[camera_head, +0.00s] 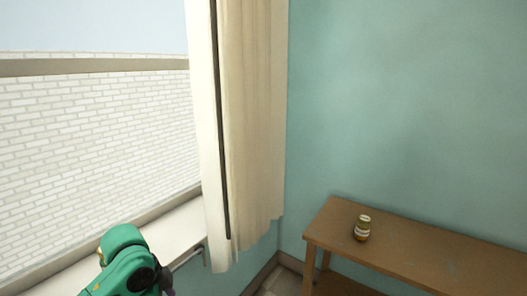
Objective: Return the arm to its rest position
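A green and black part of my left arm (128,262) shows at the lower left of the head view, in front of the window sill. Its gripper is not in view. My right arm and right gripper are not in view either.
A brown wooden table (420,246) stands at the lower right against the teal wall (410,110). A small jar (362,229) stands upright on it. A cream curtain (254,120) hangs beside the window, above the sill (180,232). Some floor shows left of the table.

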